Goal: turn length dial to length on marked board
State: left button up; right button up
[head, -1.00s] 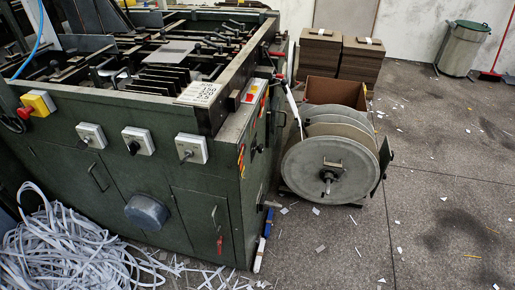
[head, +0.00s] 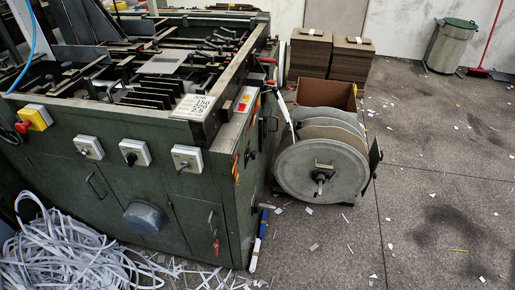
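The green machine (head: 95,200) fills the left half of the head view. Three white switch boxes with dark knobs sit on its front: a left one (head: 89,147), a middle one (head: 134,153) and a right one (head: 187,159). I cannot read any labels on them, so I cannot tell which is the length dial. A pale card with printed figures (head: 192,106) lies at the machine's near top corner; the figures are too small to read surely. Neither gripper is in view.
A red knob on a yellow box (head: 36,117) is at the front left. White paper strips (head: 70,250) heap on the floor before the machine. A large reel (head: 322,168) stands to its right. Stacked boards (head: 330,55) and a bin (head: 452,46) stand behind. The right floor is mostly clear.

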aim_at(253, 154)
jog(key=i+l+u, duration=0.35)
jog(key=i+l, duration=0.15)
jog(key=l, duration=0.3)
jog(key=i+l+u, duration=0.15)
jog(key=l, duration=0.25)
jog(key=i, duration=0.05)
